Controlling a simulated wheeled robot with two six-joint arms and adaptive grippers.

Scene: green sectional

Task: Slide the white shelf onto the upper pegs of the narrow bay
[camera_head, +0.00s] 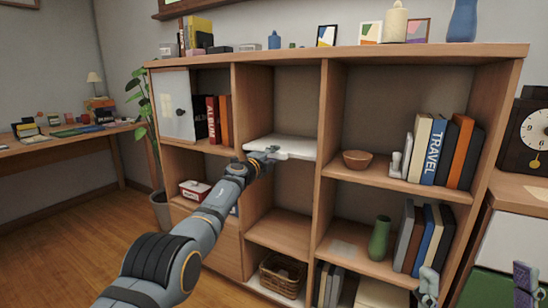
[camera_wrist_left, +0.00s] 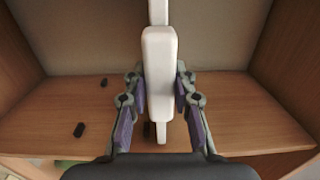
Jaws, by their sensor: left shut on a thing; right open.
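The white shelf (camera_head: 288,147) lies roughly level in the upper part of the narrow bay, the middle column of the wooden bookcase (camera_head: 325,130). My left gripper (camera_head: 270,155) is shut on its front edge. In the left wrist view the fingers (camera_wrist_left: 160,105) close on both sides of a narrow white part (camera_wrist_left: 160,65) of it. Small dark pieces (camera_wrist_left: 79,130), perhaps pegs, show against the wood there. Whether the shelf rests on pegs is hidden. My right gripper (camera_head: 476,274) is open and empty at the lower right, apart from the bookcase.
Upright dividers bound the bay closely on both sides. A brown bowl (camera_head: 357,159), a white figure (camera_head: 396,164) and books (camera_head: 440,150) fill the right bay. Red and dark books (camera_head: 218,118) stand left. A wicker basket (camera_head: 282,275) sits below; the compartment above it is empty.

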